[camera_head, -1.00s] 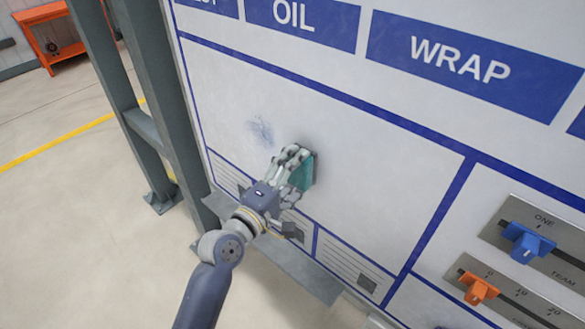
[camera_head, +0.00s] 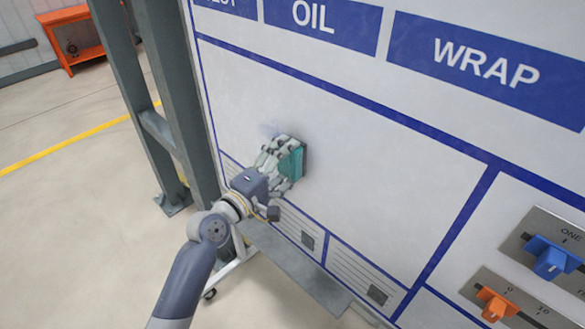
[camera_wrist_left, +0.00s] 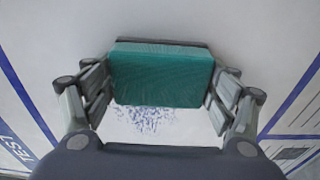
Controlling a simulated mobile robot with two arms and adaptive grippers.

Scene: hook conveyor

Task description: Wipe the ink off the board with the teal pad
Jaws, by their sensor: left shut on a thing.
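The teal pad (camera_head: 291,162) is against the white board (camera_head: 370,170) in the head view. My left gripper (camera_head: 276,157) is shut on it. In the left wrist view the pad (camera_wrist_left: 162,76) sits between the two fingers of my left gripper (camera_wrist_left: 160,90). A patch of speckled blue ink (camera_wrist_left: 145,118) shows on the board just beside the pad in the wrist view. In the head view a faint bit of the ink (camera_head: 270,128) shows just above the gripper; the rest is hidden behind it. My right gripper is not in view.
A grey ledge (camera_head: 300,272) runs along the board's lower edge. A blue slider knob (camera_head: 551,262) and an orange one (camera_head: 496,305) stick out at the lower right. Grey steel posts (camera_head: 165,110) stand left of the board. The board's middle is clear.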

